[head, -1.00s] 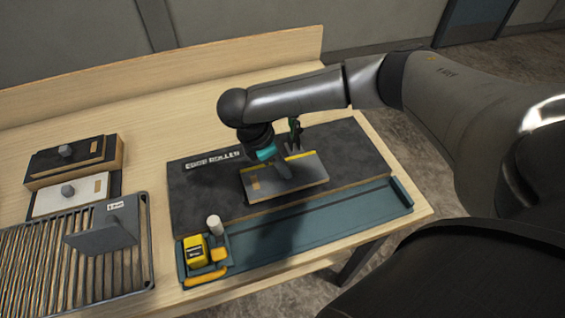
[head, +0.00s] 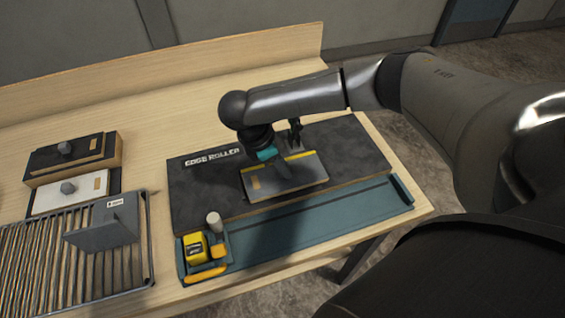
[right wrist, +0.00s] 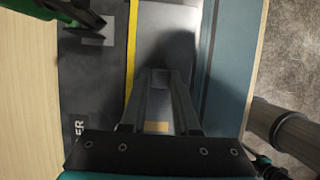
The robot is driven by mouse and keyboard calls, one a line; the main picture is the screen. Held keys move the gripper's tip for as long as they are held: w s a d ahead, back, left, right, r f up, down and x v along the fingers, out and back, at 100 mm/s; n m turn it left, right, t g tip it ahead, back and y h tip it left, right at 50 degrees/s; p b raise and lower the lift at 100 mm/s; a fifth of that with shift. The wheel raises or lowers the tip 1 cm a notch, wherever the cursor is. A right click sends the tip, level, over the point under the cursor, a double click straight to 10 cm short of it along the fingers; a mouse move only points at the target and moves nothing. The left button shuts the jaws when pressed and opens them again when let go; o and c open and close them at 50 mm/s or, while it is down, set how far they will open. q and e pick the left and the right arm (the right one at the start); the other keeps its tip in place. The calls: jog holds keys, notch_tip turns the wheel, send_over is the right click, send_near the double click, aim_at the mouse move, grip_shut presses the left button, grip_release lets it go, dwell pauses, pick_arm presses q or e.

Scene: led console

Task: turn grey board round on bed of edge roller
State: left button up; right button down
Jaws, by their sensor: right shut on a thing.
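The grey board (head: 309,173) lies flat on the dark bed (head: 205,196) of the edge roller. Its yellow edge strip is on the far side, and a small tan patch is near its left end. In the right wrist view the board (right wrist: 158,27) has the yellow strip on its left. My right gripper (head: 287,173) points down onto the middle of the board and is shut on it. In the right wrist view its fingers (right wrist: 166,76) reach over the board; the exact contact is hard to see. My left gripper is not in view.
A green and dark fixture (head: 296,132) stands on the bed behind the board. A blue tray (head: 310,220) runs along the front, with a yellow device (head: 194,248) and a white cylinder (head: 214,222) at its left end. A slatted rack (head: 40,255) is at left.

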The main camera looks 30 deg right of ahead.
jog(key=shift+f, duration=0.3)
dwell(0.4)
jog(key=c, duration=0.6)
grip_release()
jog(key=v, duration=1.5)
jog(key=shift+r+p, duration=0.15)
jog(key=shift+p, duration=0.25)
